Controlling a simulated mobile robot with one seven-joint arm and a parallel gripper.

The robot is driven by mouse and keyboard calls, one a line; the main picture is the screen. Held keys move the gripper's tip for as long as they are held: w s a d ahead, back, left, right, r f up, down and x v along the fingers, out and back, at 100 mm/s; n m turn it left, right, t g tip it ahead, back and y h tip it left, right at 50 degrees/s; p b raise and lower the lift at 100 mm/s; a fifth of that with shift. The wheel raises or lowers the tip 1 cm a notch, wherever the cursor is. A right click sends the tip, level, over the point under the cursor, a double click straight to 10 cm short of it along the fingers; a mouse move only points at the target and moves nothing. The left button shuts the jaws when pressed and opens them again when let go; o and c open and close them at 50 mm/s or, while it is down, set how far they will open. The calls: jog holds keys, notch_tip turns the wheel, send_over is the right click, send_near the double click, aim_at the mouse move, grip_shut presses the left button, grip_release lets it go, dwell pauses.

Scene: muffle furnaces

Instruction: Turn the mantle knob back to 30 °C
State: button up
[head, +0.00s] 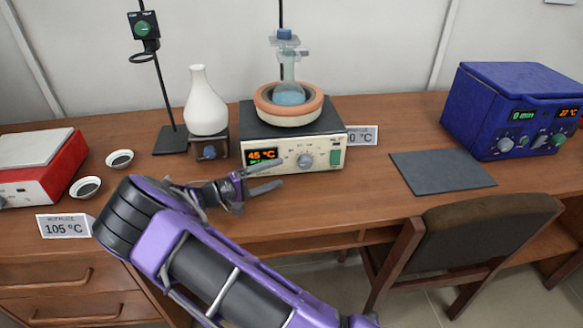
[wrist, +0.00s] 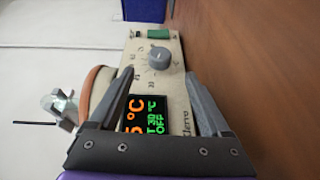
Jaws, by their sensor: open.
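The heating mantle (head: 245,118) stands at the back of the bench with a flask (head: 289,90) of blue liquid in its orange ring. Its front has a grey mantle knob (head: 305,160), a green switch (head: 335,158) and a display (head: 263,156) reading 45 °C in orange. In the wrist view the knob (wrist: 159,58) shows beyond the fingertips, and the display (wrist: 147,116) has green text that looks like 30 °C and OFF. My gripper (head: 268,178) is open and empty, in front of the panel's left part, apart from the knob.
A white flask (head: 206,105) stands left of the mantle, near a stand (head: 170,140). A red hotplate (head: 45,170) and two small dishes are at left. A dark mat (head: 442,170), a blue furnace (head: 500,105) and a chair (head: 470,225) are at right.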

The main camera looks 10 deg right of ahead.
jog(key=v, duration=0.8)
jog(key=shift+s+a, duration=0.15)
jog(key=shift+a, duration=0.15)
